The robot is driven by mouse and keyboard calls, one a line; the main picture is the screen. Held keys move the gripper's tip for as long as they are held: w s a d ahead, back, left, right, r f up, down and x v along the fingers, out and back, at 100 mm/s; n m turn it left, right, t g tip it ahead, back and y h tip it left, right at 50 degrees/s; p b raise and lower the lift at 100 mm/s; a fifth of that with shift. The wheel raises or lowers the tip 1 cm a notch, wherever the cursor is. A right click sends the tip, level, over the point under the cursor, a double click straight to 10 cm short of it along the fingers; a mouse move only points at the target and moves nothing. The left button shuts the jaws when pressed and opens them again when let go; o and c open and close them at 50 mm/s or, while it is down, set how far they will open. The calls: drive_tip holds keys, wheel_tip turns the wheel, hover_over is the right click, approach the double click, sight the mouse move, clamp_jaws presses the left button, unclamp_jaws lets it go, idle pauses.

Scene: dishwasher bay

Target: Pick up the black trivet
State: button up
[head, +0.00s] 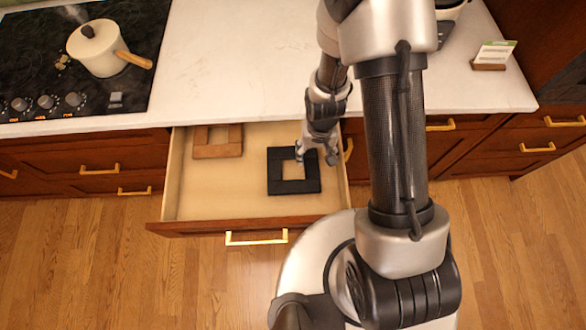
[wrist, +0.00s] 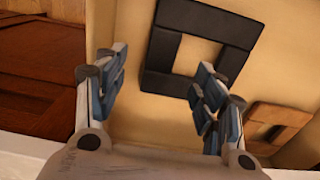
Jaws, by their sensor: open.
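The black trivet (head: 294,187) is a square frame with a square hole, lying flat in the open drawer (head: 240,207), right of its middle. My gripper (head: 317,157) is over the drawer at the trivet's upper right corner in the head view. In the wrist view the trivet (wrist: 161,60) is at top centre, beyond my fingers.
A brown wooden trivet (head: 218,149) lies in the drawer's back left corner. The white countertop (head: 230,70) overhangs the drawer's back. A cooktop (head: 40,75) with a cream pot (head: 100,55) is at left. The drawer's front left floor is clear.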

sight(312, 167)
wheel_tip(312, 167, down, 4)
drive_tip(key=shift+r+b, duration=0.1)
drive_tip(key=shift+b, duration=0.3)
drive_tip(key=shift+w+a+f+b, duration=0.15)
drive_tip(key=shift+f+b, duration=0.4)
drive_tip(key=shift+f, duration=0.85)
drive_tip(key=shift+w+a+f+b, duration=0.1)
drive_tip(key=shift+f+b, duration=0.4)
drive_tip(key=shift+f, duration=0.85)
drive_tip(key=shift+r, duration=0.1)
drive_tip(key=c, duration=1.5)
